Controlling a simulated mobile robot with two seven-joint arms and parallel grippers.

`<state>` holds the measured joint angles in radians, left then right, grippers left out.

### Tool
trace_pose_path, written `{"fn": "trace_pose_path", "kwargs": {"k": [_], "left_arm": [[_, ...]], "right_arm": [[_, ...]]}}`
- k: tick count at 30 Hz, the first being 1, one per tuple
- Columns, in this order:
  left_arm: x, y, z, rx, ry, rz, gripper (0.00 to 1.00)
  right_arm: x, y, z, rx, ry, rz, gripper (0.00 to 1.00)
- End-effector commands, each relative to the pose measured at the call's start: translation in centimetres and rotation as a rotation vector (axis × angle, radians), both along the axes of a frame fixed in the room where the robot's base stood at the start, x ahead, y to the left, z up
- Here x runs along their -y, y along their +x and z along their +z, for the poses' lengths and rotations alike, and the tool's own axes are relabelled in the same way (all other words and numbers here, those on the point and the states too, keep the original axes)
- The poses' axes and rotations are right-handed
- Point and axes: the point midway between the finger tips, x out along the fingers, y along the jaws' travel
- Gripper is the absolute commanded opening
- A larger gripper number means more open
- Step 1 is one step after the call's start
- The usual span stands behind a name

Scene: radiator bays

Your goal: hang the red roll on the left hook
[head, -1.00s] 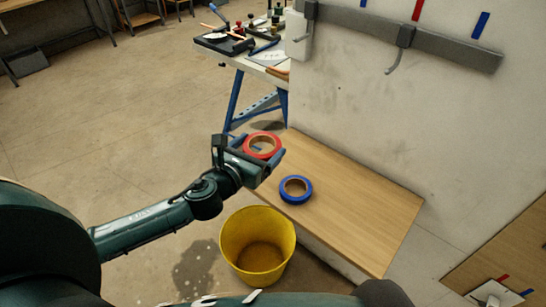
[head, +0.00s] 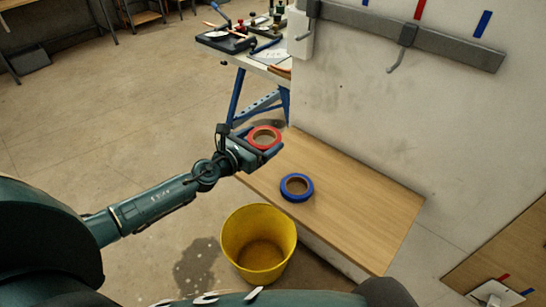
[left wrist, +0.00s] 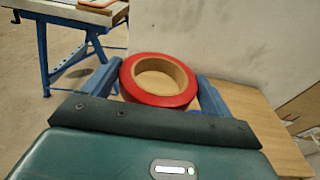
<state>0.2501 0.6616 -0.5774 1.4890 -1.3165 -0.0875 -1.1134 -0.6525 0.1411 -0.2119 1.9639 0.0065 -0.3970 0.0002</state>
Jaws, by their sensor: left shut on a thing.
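The red roll (head: 264,131), a ring with a tan core, is in my left gripper (head: 262,142) above the far left part of the wooden shelf. In the left wrist view the red roll (left wrist: 158,99) lies between the two blue fingers of my left gripper (left wrist: 158,76), which are shut on its sides. The left hook (head: 303,32) hangs from the grey rail (head: 355,22) on the wall, above and to the right of the roll. The roll is apart from it. My right gripper is not in view.
A second hook (head: 402,52) is farther right on the rail. A blue roll (head: 297,195) lies on the wooden shelf (head: 355,215). A yellow bucket (head: 236,245) stands on the floor below. A workbench (head: 268,62) with tools stands left of the wall.

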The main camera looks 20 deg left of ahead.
Motion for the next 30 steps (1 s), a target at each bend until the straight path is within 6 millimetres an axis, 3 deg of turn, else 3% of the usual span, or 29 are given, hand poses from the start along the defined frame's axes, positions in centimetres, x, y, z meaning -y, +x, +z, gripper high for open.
{"fn": "trace_pose_path", "kwargs": {"k": [12, 23, 30], "left_arm": [[-1.1, 1.0, -1.8, -0.009, -0.002, -0.022, 0.62], [-1.2, 1.1, -1.9, -0.007, 0.001, -0.028, 0.62], [0.1, 0.6, -2.6, -0.008, -0.002, -0.030, 0.62]], "right_arm": [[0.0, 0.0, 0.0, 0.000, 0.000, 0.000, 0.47], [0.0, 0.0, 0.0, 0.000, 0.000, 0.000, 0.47], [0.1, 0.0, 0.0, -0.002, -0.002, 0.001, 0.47]]}}
